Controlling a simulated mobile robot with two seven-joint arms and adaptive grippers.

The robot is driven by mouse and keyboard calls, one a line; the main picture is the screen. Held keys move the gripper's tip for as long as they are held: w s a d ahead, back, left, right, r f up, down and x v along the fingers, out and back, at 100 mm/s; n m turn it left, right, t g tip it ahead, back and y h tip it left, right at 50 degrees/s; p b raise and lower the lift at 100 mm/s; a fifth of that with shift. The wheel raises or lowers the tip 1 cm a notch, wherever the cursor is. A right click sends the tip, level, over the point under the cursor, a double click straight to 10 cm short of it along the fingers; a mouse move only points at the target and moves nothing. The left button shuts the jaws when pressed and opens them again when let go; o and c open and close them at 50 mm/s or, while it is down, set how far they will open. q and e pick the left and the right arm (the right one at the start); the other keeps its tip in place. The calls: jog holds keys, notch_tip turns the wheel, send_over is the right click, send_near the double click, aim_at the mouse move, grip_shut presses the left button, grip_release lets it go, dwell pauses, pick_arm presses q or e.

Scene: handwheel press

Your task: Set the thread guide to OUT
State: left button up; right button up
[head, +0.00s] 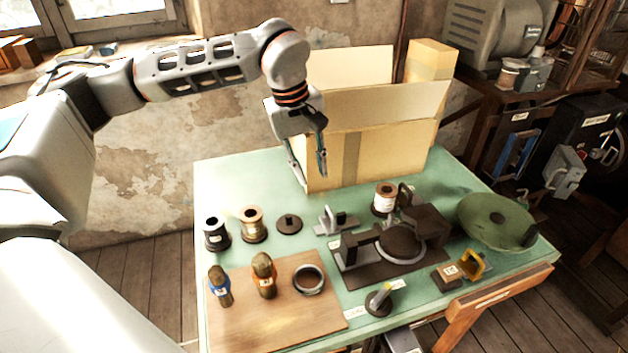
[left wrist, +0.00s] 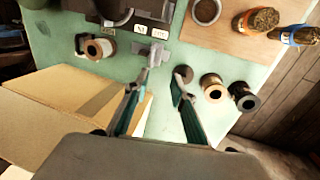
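A small grey metal bracket with an upright tab (head: 338,220), which looks like the thread guide, sits on the green table at the rear left of the dark press (head: 400,243). In the left wrist view the grey bracket (left wrist: 155,53) lies ahead of my fingers, beside two small white labels (left wrist: 150,32); their text is too small to read surely. My left gripper (head: 309,177) is open and empty, pointing down above the table, behind the bracket and apart from it. Its spread fingers also show in the left wrist view (left wrist: 153,88). My right gripper is not in view.
A large open cardboard box (head: 385,150) stands close behind my left gripper. Spools (head: 252,225) and a dark disc (head: 289,224) are left of the bracket; another spool (head: 385,197) is right. A wooden board (head: 245,325) lies front left.

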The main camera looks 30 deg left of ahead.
pick_arm(q)
jog(key=d+v, duration=0.1)
jog(key=v, duration=0.6)
jog(key=shift+a+r, duration=0.2)
jog(key=shift+a, duration=0.25)
jog(key=shift+s+f, duration=0.1)
